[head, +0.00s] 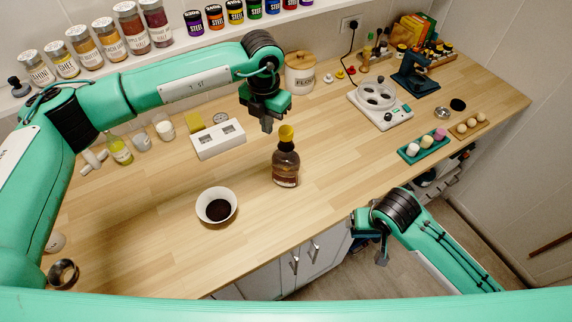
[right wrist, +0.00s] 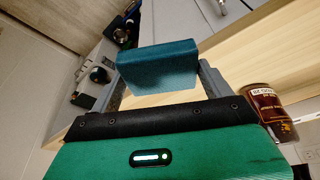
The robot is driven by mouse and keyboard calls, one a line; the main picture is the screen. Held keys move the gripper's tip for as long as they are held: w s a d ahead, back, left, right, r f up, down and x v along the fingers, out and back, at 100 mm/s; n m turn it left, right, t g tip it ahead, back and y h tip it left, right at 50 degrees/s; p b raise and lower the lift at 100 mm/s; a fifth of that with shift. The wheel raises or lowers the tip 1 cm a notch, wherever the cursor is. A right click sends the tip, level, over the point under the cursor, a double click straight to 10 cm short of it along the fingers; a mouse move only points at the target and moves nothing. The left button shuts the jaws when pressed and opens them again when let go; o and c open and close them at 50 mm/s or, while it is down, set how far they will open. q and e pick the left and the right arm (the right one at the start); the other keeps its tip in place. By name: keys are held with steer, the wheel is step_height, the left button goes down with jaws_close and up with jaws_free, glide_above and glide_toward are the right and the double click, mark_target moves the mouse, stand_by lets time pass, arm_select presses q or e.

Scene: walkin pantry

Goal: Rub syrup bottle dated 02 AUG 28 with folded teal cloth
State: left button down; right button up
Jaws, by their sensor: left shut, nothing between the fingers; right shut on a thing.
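The syrup bottle (head: 285,165) is dark brown with a yellow cap and stands upright on the wooden counter. Its date cannot be read in the head view. My left gripper (head: 267,124) is shut and empty, just left of the cap and apart from it. My right gripper (head: 369,248) is low and right of the bottle, beyond the counter's front edge. In the right wrist view it is shut on the folded teal cloth (right wrist: 158,68), held between its fingers.
A white bowl (head: 216,206) with dark contents stands left of the bottle. A teal tray (head: 423,147) lies at the right.

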mark_target(286, 159)
steer(key=shift+f+b, duration=2.25)
steer(key=shift+f, duration=0.05)
stand_by(0.5)
